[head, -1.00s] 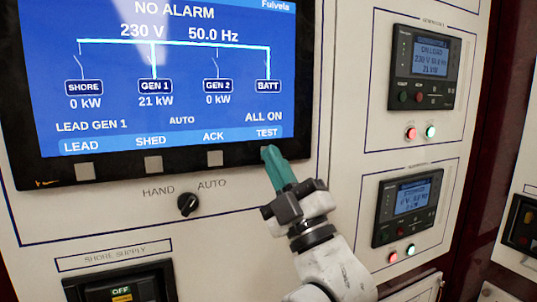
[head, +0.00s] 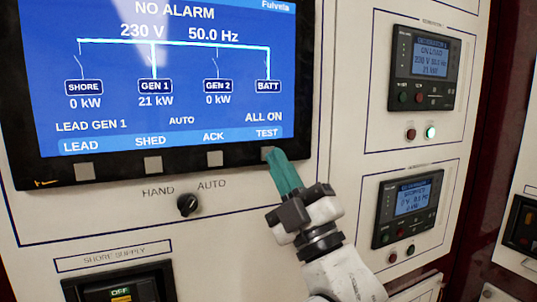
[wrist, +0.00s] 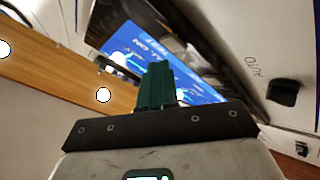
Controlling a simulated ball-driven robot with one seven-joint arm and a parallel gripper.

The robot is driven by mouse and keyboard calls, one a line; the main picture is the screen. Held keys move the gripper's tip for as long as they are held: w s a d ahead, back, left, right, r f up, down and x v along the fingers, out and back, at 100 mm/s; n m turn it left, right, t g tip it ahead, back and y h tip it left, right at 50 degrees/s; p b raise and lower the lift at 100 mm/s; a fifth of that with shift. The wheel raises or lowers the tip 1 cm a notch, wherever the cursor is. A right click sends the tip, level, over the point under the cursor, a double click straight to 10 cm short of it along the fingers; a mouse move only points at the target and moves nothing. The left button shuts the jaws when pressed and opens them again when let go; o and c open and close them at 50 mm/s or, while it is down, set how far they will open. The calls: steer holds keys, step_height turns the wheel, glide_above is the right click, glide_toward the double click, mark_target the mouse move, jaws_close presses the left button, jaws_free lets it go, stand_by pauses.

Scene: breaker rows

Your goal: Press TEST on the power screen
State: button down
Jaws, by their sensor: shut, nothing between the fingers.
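The power screen (head: 120,100) fills the upper left of the head view. It reads NO ALARM, 230 V, 50.0 Hz, LEAD GEN 1 and ALL ON. Grey buttons sit in its lower bezel under LEAD, SHED, ACK and TEST. The TEST button (head: 266,153) is partly hidden by my gripper (head: 275,154). My gripper's green fingers are shut and empty, with their tips at the button's lower right; I cannot tell whether they touch it. The wrist view shows the fingers (wrist: 156,85) in front of part of the screen (wrist: 205,90).
A HAND/AUTO knob (head: 188,205) sits below the screen, and a SHORE SUPPLY breaker (head: 120,290) lower left. Two generator controllers stand at right, upper (head: 423,66) and lower (head: 406,208). The upper one's green lamp (head: 431,132) is lit; its red lamp and the lower lamps look dark.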

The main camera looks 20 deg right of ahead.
steer(key=s, duration=0.4)
steer(key=shift+s, duration=0.4)
stand_by(0.5)
steer(key=d+f+m+g+h, duration=0.2)
steer(key=f+m+g, duration=0.3)
steer(key=f, duration=1.2)
steer(key=d+f+m+g+h, duration=0.25)
steer(key=f+g, duration=0.45)
steer(key=f, duration=1)
steer(key=s+d+f+m+g, duration=0.1)
steer(key=s+f+m+g, duration=0.2)
steer(key=s+f+g, duration=0.3)
steer(key=s+d+f+m+g+h, duration=0.1)
steer(key=s+f+m+g, duration=0.3)
steer(key=s+f, duration=1.2)
steer(key=s+d+g, duration=0.1)
steer(key=s+g, duration=0.2)
steer(key=s, duration=0.2)
steer(key=shift+s+d, duration=0.15)
steer(key=shift+s, duration=0.15)
steer(key=shift+m, duration=0.25)
